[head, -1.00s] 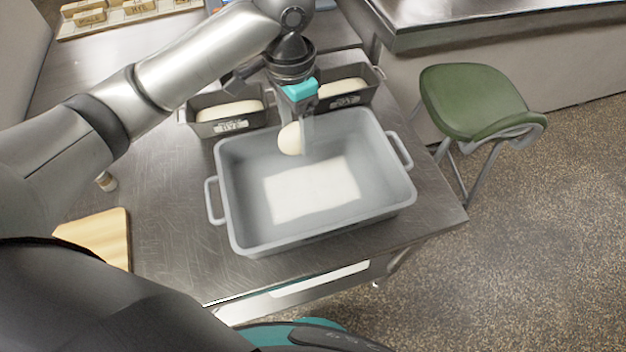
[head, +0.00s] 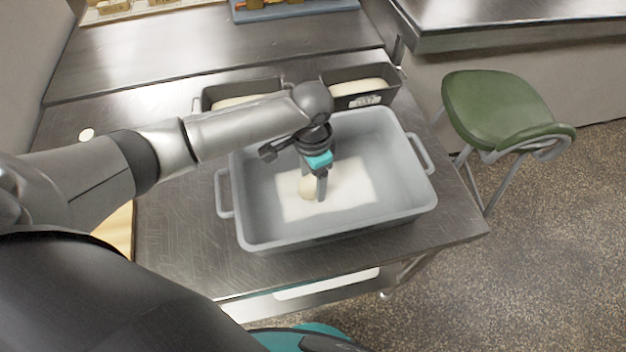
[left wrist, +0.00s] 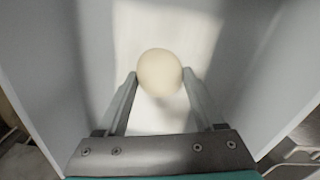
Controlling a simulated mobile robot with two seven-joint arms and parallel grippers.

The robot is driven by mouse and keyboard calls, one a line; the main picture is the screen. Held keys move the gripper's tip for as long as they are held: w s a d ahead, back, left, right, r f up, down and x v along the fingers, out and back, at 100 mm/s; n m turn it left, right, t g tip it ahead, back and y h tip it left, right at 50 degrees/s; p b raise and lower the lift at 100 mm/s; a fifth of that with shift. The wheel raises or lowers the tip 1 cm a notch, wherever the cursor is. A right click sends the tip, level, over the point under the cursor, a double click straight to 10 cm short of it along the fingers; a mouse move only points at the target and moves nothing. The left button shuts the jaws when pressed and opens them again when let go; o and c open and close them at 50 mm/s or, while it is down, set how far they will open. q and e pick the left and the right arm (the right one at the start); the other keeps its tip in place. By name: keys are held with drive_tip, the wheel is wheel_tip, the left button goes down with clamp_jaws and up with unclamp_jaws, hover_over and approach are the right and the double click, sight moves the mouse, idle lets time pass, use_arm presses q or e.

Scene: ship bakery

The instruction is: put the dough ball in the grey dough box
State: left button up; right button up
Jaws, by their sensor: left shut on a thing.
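The grey dough box (head: 400,215) stands on the steel table, with a white sheet (head: 350,187) on its floor. My left gripper (head: 314,190) points down inside the box and is shut on the pale, round dough ball (head: 307,187). In the left wrist view the dough ball (left wrist: 160,72) sits between the two fingertips, over the white sheet, with the box's walls on both sides. I cannot tell whether the ball touches the sheet. The gripper hides part of the ball in the head view. My right gripper is not in view.
Two dark loaf tins with dough stand behind the box; the right tin (head: 392,98) shows best, and my arm partly covers the left one. A wooden board (head: 120,232) lies at the left. A green stool (head: 500,108) stands right of the table (head: 180,255).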

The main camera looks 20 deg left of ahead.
sight(312, 179)
use_arm(q)
drive_tip(key=shift+f, duration=0.15)
drive_tip(key=o, duration=1.4)
drive_tip(key=shift+o, duration=0.2)
wheel_tip(312, 179, up, 12)
drive_tip(key=p, duration=0.2)
drive_tip(key=shift+w, duration=0.15)
drive_tip(key=shift+a, duration=0.1)
